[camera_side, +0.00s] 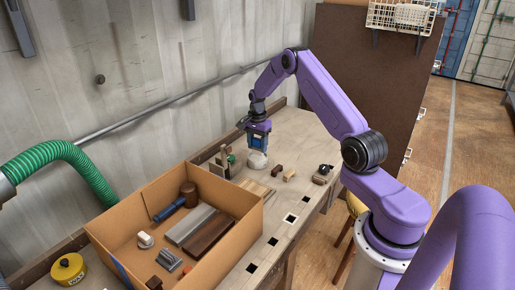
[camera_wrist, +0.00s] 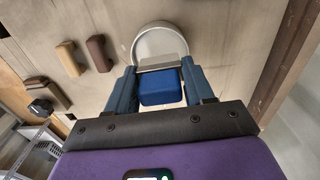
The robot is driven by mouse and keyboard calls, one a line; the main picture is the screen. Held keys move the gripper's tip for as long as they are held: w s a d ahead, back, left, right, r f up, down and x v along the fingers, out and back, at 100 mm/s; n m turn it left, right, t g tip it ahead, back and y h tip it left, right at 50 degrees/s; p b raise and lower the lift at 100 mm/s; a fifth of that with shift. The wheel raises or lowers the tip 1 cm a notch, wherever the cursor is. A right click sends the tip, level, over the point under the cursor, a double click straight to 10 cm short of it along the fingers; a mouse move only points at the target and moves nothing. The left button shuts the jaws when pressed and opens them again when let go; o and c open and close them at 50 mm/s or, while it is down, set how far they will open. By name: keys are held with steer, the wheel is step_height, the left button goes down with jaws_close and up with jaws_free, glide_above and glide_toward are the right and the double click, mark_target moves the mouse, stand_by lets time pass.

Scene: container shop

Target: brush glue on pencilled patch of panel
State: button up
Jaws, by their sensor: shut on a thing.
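My gripper (camera_side: 258,141) points down over the bench, with its blue fingers on either side of a blue block-like handle in the wrist view (camera_wrist: 161,88). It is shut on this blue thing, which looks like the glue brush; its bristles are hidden. A round pale pot (camera_side: 257,160) stands right below the gripper, and its rim also shows in the wrist view (camera_wrist: 160,28). I cannot tell whether the brush touches the inside of the pot. A thin pale panel (camera_side: 257,189) lies on the bench beside the cardboard box. No pencilled patch can be made out.
The open cardboard box (camera_side: 250,216) holds several tools and blocks. Small wooden blocks (camera_side: 289,176) and a dark-knobbed tool (camera_side: 322,174) lie right of the pot.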

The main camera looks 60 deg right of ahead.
mark_target(257, 139)
steer(key=shift+r, duration=2.4)
